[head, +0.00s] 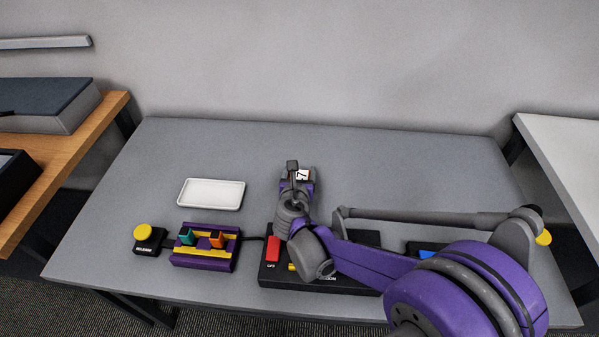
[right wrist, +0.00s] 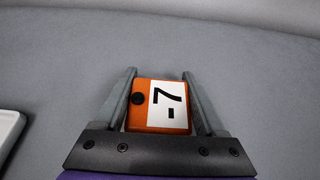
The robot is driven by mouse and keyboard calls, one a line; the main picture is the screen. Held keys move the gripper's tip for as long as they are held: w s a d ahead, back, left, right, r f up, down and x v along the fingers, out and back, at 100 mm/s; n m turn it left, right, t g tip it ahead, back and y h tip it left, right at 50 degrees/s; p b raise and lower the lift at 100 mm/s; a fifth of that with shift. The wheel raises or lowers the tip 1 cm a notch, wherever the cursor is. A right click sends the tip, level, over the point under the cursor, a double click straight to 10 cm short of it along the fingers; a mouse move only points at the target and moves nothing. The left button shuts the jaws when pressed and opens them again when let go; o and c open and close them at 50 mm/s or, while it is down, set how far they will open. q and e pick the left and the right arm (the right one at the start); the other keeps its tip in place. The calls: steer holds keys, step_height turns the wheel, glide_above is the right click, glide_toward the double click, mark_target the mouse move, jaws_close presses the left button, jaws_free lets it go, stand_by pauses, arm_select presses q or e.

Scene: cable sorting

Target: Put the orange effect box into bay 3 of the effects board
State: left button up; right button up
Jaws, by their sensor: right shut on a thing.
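The orange effect box (right wrist: 142,117), with a white label reading "-7" and a black round knob, sits between the fingers of my right gripper (right wrist: 160,78) in the right wrist view. In the head view its white label (head: 304,175) shows beside my right gripper (head: 297,172), beyond the long black unit. This black unit (head: 345,282), which may be the effects board, has a red OFF switch (head: 273,249). My right arm covers much of it, and I cannot make out bay 3. My left gripper is not in view.
A white tray (head: 211,194) lies left of my right gripper. A purple block (head: 205,259) holds a teal and an orange plug. A yellow button (head: 143,231) stands farther left. A blue item (head: 427,254) shows partly behind my arm. The table's back is clear.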

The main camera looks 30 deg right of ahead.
steer(key=o, duration=1.1)
steer(key=shift+f, duration=0.15)
steer(key=shift+c, duration=0.2)
steer(key=o, duration=0.4)
